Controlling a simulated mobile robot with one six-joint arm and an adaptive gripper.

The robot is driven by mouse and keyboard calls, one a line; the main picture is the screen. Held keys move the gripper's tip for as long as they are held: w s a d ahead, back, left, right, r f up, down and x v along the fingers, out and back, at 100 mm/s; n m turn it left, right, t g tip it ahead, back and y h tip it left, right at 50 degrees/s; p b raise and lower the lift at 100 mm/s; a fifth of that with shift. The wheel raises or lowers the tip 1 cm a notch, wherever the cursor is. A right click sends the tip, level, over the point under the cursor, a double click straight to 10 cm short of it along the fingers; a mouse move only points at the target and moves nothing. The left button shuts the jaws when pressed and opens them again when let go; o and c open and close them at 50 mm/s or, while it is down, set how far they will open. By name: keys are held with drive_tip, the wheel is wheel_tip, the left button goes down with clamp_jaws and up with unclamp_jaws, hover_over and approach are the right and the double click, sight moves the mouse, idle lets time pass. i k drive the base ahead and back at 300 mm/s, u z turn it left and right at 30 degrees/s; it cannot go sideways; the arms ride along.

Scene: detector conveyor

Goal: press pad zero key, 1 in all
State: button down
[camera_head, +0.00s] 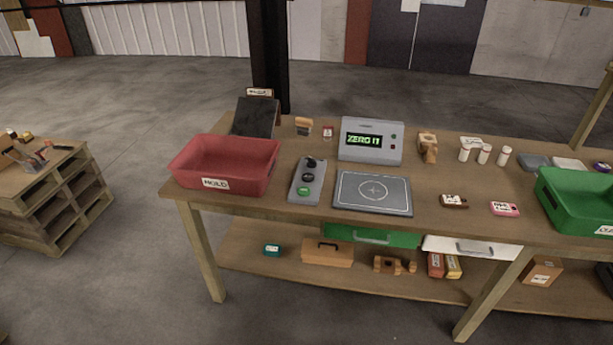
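A grey key box (318,182) lies on the workbench, left of the pad. It carries a black key or knob (311,162) at the back, a dark key (308,177) in the middle and a green key (303,191) at the front. Their labels are too small to read. The flat grey pad (350,200) has a pale ring and cross mark and is bare. Behind the pad stands a grey detector unit (380,154); its green display (363,140) reads "ZERO IT". My gripper is not in view.
A red bin (215,184) marked HOLD stands left of the key box. A green bin (570,210) is at the far right. White bottles (484,154), a wooden item (428,148) and two small packs (454,201) lie on the bench (430,225). A pallet stack (70,205) stands left.

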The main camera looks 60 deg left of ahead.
sight(308, 178)
drive_tip(key=u, duration=0.35)
drive_tip(key=i, duration=0.7)
drive_tip(key=u, duration=1.05)
drive_tip(key=i, duration=0.8)
drive_tip(key=u, duration=0.45)
